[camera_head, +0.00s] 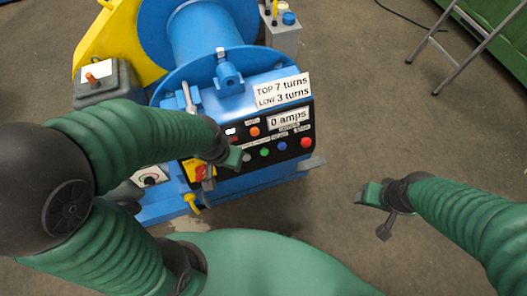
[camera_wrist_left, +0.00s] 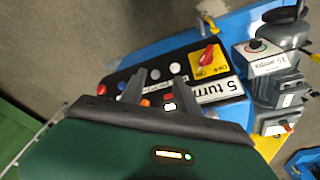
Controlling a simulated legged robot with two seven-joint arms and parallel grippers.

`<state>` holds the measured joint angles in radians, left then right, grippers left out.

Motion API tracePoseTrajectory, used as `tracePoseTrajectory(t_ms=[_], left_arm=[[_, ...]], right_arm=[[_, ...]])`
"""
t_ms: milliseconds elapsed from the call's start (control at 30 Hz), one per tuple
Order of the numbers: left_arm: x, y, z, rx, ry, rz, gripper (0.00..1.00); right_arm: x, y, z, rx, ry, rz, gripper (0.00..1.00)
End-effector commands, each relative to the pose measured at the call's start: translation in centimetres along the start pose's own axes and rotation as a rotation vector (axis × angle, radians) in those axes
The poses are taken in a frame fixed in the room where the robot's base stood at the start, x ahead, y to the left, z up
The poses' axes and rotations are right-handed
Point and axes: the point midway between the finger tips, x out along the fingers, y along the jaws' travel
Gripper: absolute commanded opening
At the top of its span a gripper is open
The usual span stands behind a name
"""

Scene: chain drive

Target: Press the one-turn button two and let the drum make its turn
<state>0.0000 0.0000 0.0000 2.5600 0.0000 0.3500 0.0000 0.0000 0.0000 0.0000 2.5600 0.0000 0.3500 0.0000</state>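The blue drum (camera_head: 205,35) is on the machine at the top of the head view. Its black control panel (camera_head: 292,145) carries several coloured buttons, including an orange one (camera_head: 254,132), a green one (camera_head: 264,152) and a red one (camera_head: 305,142). Their small labels are unreadable, so I cannot tell which is button two. My left gripper (camera_head: 221,165) is at the panel's left part, covering some of it. In the left wrist view (camera_wrist_left: 170,97) its fingers are apart, with buttons showing between them; contact is unclear. My right gripper (camera_head: 374,212) is open and empty over the floor.
A ladder (camera_head: 455,45) stands at right. The floor between is clear.

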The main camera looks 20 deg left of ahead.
Motion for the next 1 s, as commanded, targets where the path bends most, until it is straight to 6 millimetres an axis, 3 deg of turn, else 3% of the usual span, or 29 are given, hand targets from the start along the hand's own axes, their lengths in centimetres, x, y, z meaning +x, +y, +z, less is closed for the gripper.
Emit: tracePoseTrajectory(t_ms=[433,733,1000], left_arm=[[0.00,0.00,0.00,0.000,0.000,0.000,0.38],[0.00,0.00,0.00,0.000,0.000,0.000,0.00],[0.00,0.00,0.00,0.000,0.000,0.000,0.00]], right_arm=[[0.00,0.00,0.00,0.000,0.000,0.000,0.59],[0.00,0.00,0.00,0.000,0.000,0.000,0.59],[0.00,0.00,0.00,0.000,0.000,0.000,0.59]])
